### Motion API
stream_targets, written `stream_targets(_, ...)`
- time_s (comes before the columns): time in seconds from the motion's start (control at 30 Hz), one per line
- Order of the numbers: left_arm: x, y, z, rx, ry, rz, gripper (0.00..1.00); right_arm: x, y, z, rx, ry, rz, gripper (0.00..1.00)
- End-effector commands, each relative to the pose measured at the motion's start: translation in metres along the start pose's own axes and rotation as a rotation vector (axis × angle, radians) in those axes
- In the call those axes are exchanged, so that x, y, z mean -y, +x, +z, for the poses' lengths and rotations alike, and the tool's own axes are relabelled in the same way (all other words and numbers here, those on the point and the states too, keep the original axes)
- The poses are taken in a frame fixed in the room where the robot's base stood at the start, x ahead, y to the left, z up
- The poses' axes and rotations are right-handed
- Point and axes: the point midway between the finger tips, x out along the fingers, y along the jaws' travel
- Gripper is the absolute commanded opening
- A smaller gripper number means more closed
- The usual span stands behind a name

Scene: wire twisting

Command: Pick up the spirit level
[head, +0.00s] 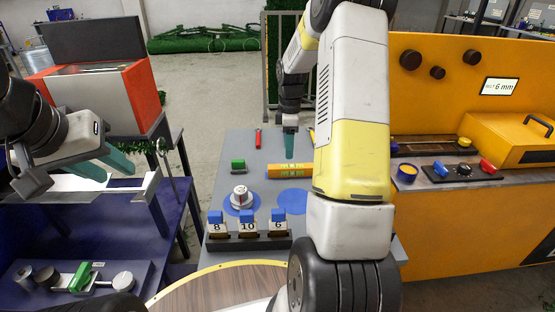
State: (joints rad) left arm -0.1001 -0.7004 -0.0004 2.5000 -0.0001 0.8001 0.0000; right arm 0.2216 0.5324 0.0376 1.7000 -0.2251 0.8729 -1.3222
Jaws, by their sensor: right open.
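The spirit level (268,171) is a yellow-orange bar with green vials, lying on the grey table (222,165). My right gripper (289,154) is open and points down at the level's far edge, with its teal fingers seen nearly edge-on. I cannot tell whether they touch the level. The level's right end is close to my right arm, which hides part of the table. My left gripper (76,174) is at the far left, away from the level, its teal fingers spread apart with nothing visible between them.
Another blue disc (290,199) is bare. An orange machine (440,90) stands right; a purple bench (105,225) stands left.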

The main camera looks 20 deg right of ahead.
Motion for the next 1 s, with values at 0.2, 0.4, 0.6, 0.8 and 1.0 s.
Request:
stream_targets(0.2,0.0,0.0,0.0,0.0,0.0,0.0,0.36,-0.005,0.026,0.004,0.006,-0.046,-0.021,0.55)
stream_targets(0.4,0.0,0.0,0.0,0.0,0.0,0.0,0.36,-0.004,0.048,0.005,0.006,-0.046,-0.021,0.55)
stream_targets(0.6,0.0,0.0,0.0,0.0,0.0,0.0,0.36,0.0,0.078,0.008,0.006,-0.045,-0.022,0.55)
stream_targets(0.8,0.0,0.0,0.0,0.0,0.0,0.0,0.36,0.0,0.094,0.008,0.006,-0.045,-0.019,0.55)
stream_targets(1.0,0.0,0.0,0.0,0.0,0.0,0.0,0.36,0.0,0.094,0.008,0.006,-0.044,-0.018,0.55)
